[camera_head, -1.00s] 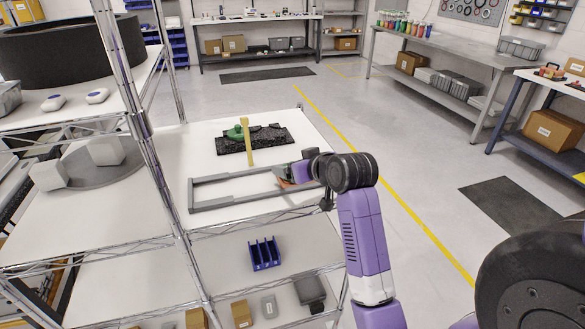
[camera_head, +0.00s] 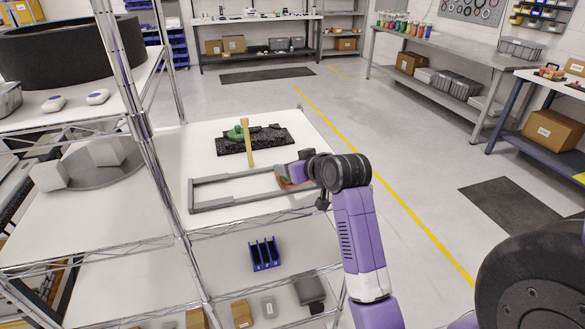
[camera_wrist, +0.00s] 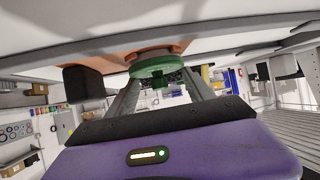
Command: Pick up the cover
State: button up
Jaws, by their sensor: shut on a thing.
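My gripper (camera_head: 282,181) reaches in from the right, low over the white shelf top at the right end of a grey frame (camera_head: 232,202). In the wrist view its two fingers (camera_wrist: 160,74) are close around an orange-brown part (camera_wrist: 150,49) with a green round piece (camera_wrist: 154,66) between the fingertips. I take this part to be the cover, but its full shape is hidden. In the head view only a small reddish-brown patch of it shows by the fingertips. I cannot tell whether it touches the shelf.
A metal rack post (camera_head: 150,150) stands left. A blue bin (camera_head: 264,254) is on the shelf below.

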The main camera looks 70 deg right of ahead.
jog(key=shift+r, duration=0.4)
grip_shut()
notch_tip(320, 180, up, 19)
jog(key=shift+r, duration=0.1)
